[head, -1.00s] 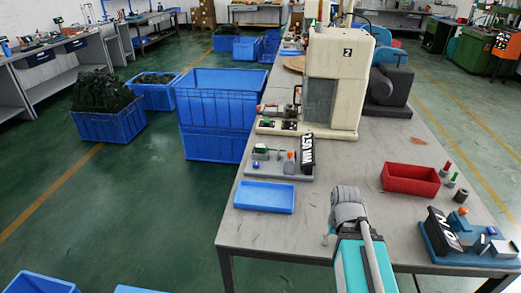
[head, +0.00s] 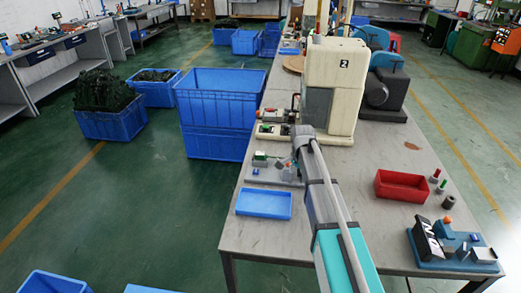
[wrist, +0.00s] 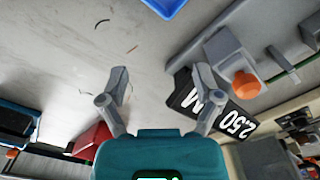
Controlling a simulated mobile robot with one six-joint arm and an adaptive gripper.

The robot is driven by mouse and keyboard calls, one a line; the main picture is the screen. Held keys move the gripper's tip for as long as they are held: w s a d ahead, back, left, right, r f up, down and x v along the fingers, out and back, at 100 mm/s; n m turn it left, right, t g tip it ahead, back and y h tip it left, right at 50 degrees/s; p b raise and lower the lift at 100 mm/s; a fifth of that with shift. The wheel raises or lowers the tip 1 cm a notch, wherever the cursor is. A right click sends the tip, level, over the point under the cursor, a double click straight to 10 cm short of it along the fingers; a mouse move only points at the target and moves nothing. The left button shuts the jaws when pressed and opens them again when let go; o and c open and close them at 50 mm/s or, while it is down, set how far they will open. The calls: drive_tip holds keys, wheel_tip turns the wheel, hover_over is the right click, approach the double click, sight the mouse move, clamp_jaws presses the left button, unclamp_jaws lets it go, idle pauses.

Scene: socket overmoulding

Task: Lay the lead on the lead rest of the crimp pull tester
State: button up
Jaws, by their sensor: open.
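My gripper (wrist: 160,80) is open, with nothing between its fingers in the wrist view. In the head view its end (head: 302,135) is over the table by the grey gauge fixture (head: 283,172), partly hiding it. A thin green strand, perhaps the lead (wrist: 287,77), lies along that fixture at the right of the wrist view, apart from my fingers. The fixture's black 2.50 MM sign (wrist: 212,108) is beside my right finger. The blue-based device with an N sign, likely the crimp pull tester (head: 440,262), stands at the table's right front. I cannot make out its lead rest.
A blue tray (head: 264,204) lies at the table's left edge, and a red bin (head: 402,187) at the right. The cream machine marked 2 (head: 345,75) rises behind. Small posts (head: 441,187) stand by the red bin. Dark scraps (wrist: 102,23) lie on the tabletop.

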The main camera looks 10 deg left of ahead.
sight(262, 153)
drive_tip(key=w+a+r+m+p, duration=0.3)
drive_tip(key=w+a+r+m, duration=0.1)
drive_tip(key=w+a, duration=0.4)
drive_tip(key=w+a+r+m+p, duration=0.4)
drive_tip(key=w+a, duration=0.4)
drive_tip(key=w, duration=0.2)
drive_tip(key=shift+r+m+p, duration=0.3)
drive_tip(key=shift+f, duration=0.1)
wheel_tip(262, 153, down, 8)
drive_tip(key=b, duration=0.8)
drive_tip(key=shift+f+b, duration=0.2)
drive_tip(key=shift+b, duration=0.15)
drive_tip(key=shift+f, duration=0.15)
drive_tip(key=shift+d+f+b, duration=0.15)
drive_tip(key=shift+f+b, duration=2.35)
drive_tip(key=shift+b, duration=0.1)
clamp_jaws()
